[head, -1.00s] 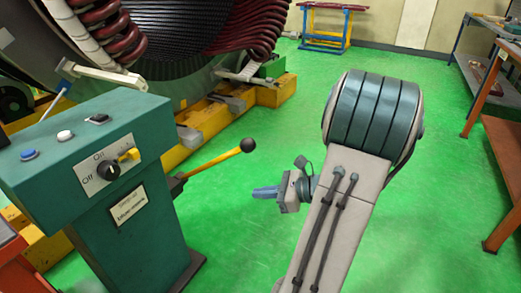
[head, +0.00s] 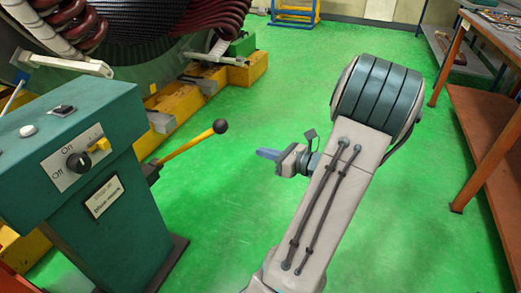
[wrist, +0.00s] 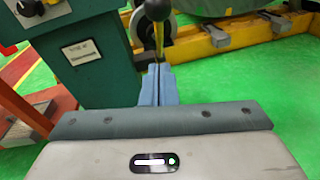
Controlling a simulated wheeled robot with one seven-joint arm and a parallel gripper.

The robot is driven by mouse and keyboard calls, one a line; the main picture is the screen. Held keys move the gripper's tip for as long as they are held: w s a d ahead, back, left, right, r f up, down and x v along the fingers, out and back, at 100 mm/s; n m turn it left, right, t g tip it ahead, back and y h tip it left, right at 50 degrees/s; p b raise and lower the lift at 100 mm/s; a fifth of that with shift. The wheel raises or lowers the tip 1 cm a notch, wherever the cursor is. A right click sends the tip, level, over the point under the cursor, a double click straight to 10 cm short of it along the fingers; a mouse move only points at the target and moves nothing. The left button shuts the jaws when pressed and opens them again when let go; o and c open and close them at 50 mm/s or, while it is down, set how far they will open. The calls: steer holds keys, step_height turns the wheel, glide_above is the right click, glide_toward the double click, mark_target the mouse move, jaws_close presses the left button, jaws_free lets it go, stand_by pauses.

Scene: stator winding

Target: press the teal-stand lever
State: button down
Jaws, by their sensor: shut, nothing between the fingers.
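The teal stand (head: 100,185) is at the left in the head view, with a sloped top and a control panel. Its lever (head: 190,145) is a yellow rod with a black ball knob (head: 220,126), sticking out from the stand's right side and tilted upward. My gripper (head: 262,154) is to the right of the knob and a little lower in the picture, its blue fingers shut and empty, pointing left. In the wrist view the shut fingers (wrist: 158,82) point toward the lever, and the knob (wrist: 157,10) shows just beyond their tips at the top. I see no contact.
The large stator (head: 150,45) stands on yellow blocks (head: 215,85) behind the stand. An orange workbench (head: 490,140) is at the right. Green floor (head: 270,100) is open between them.

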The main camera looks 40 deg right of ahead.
steer(key=w+a+r+b, duration=0.1)
steer(key=w+a+b, duration=0.1)
steer(key=w, duration=0.8)
steer(key=shift+w+a+r+b, duration=0.2)
steer(key=shift+w+r+b, duration=0.05)
steer(key=shift+b, duration=0.35)
steer(key=shift+r, duration=0.1)
